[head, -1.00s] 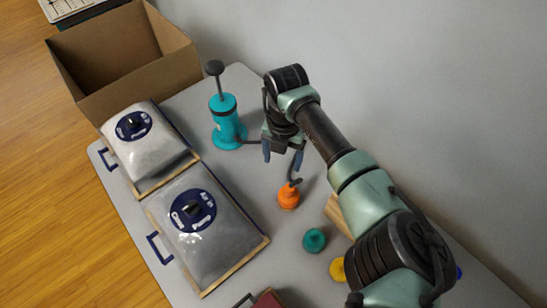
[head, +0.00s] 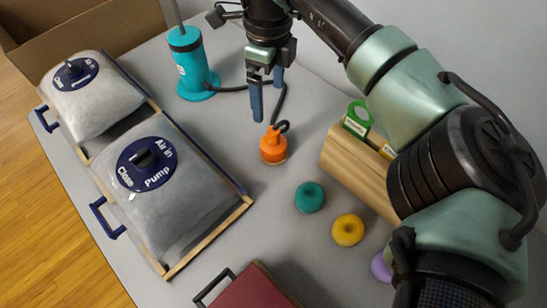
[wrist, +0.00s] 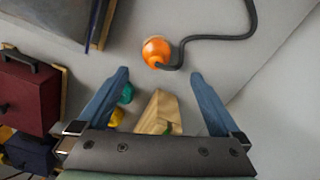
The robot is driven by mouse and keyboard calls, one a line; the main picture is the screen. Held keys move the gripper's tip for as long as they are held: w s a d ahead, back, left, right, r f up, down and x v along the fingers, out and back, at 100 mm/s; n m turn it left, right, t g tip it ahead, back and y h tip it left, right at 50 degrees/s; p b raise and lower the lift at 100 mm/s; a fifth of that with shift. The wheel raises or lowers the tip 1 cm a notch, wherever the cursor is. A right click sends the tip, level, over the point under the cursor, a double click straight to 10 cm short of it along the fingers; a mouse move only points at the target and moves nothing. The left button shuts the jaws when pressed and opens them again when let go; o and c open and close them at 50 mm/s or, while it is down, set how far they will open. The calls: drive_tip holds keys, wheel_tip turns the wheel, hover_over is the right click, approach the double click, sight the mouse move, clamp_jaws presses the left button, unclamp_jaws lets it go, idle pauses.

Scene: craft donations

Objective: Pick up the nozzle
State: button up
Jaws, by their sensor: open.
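The orange nozzle (head: 273,146) stands on the grey table, with a dark hose running from its top to the teal hand pump (head: 188,55). My gripper (head: 267,98) is open and empty, its blue fingers pointing down above and slightly behind the nozzle in the head view. In the wrist view the nozzle (wrist: 156,51) is just beyond the gap between the two open fingertips (wrist: 160,75), not between them. The hose curves away to the right there.
Two clear bags with blue valves (head: 147,164) lie in wooden frames at left. A dark red case (head: 252,288) is in front; a cardboard box (head: 90,30) is behind.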

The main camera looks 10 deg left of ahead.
sight(272, 138)
drive_tip(key=n, duration=0.1)
drive_tip(key=n+b, duration=0.1)
drive_tip(key=shift+s+a+f+n+b, duration=0.1)
drive_tip(key=shift+s+f+n+b, duration=0.15)
drive_tip(key=shift+f+n+b, duration=0.15)
wheel_tip(272, 138, down, 7)
drive_tip(key=shift+s+d+f+b, duration=0.1)
drive_tip(key=shift+d+f+b, duration=0.1)
drive_tip(key=shift+f, duration=0.7)
drive_tip(key=shift+s+d+f+b, duration=0.1)
drive_tip(key=shift+f+b, duration=0.1)
drive_tip(key=shift+f, duration=0.75)
drive_tip(key=shift+s+d+f+b, duration=0.1)
drive_tip(key=shift+d+f+b, duration=0.1)
drive_tip(key=shift+f, duration=0.7)
drive_tip(key=shift+c, duration=0.3)
drive_tip(key=c, duration=1.2)
